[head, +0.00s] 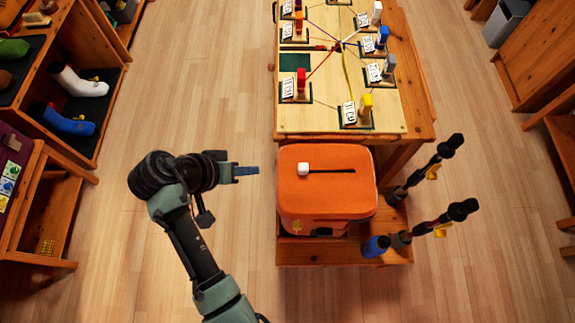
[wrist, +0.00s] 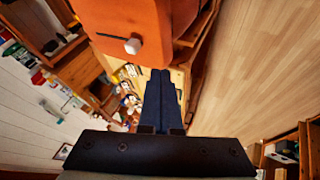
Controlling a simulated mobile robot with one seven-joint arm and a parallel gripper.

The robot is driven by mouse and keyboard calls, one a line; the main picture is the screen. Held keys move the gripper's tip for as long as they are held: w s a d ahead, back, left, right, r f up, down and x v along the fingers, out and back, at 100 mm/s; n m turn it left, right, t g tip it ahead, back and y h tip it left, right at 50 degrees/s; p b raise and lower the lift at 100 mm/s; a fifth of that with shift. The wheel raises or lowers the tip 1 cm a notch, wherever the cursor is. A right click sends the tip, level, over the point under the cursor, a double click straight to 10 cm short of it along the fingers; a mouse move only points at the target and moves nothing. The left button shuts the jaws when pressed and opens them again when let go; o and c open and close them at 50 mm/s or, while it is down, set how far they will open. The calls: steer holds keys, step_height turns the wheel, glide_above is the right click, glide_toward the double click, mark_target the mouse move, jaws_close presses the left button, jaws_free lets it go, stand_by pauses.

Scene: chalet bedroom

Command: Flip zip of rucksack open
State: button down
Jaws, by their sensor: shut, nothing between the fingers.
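The orange rucksack (head: 328,197) stands on a low wooden bench in the middle of the head view. On its top is a dark zip line (head: 332,171) with a white pull (head: 303,169) at its left end. My gripper (head: 256,171) is just left of the rucksack, apart from it, pointing right with its fingers shut and empty. In the wrist view the rucksack (wrist: 150,25) fills the upper middle and the white pull (wrist: 132,46) shows above the closed fingertips (wrist: 160,76). The gripper touches neither.
A wooden table (head: 420,95) with a board of cards and coloured blocks stands behind the rucksack. Two dark poles (head: 425,229) lean at the bench's right. A boot shelf (head: 110,110) stands at left. The floor (head: 170,90) between is clear.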

steer(key=x, duration=0.9)
steer(key=shift+d+p, duration=0.1)
steer(key=shift+p, duration=0.3)
steer(key=d+p, duration=0.2)
steer(key=d, duration=0.1)
steer(key=shift+w+d, duration=0.1)
steer(key=shift+d, duration=0.05)
steer(key=shift+d+f, duration=0.2)
steer(key=shift+d, duration=0.2)
steer(key=d, duration=1.2)
steer(key=shift+d, duration=0.35)
